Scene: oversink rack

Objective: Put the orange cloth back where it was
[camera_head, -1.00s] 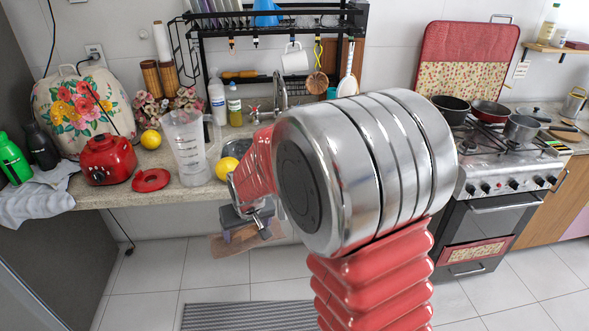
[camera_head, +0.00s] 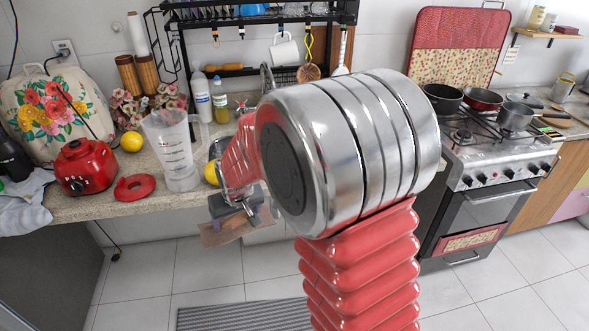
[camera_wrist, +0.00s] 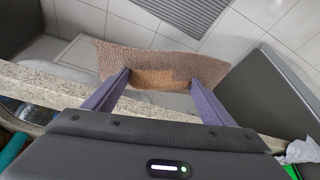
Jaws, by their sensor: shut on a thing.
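The orange cloth (camera_wrist: 160,78) looks brownish-orange and speckled. It hangs between the two fingers of my gripper (camera_wrist: 159,77) in the wrist view, spreading out on both sides of them. In the head view the cloth (camera_head: 228,232) is a tan sheet below my gripper (camera_head: 236,210). My gripper is shut on it, in front of the counter edge and above the tiled floor. My own arm hides part of the counter and sink.
The counter (camera_head: 90,205) holds a red blender base (camera_head: 82,168), a clear jug (camera_head: 172,150) and lemons. A black oversink rack (camera_head: 255,20) stands behind, with a mug and utensils hanging. The stove (camera_head: 495,190) is at right. Open floor lies in front.

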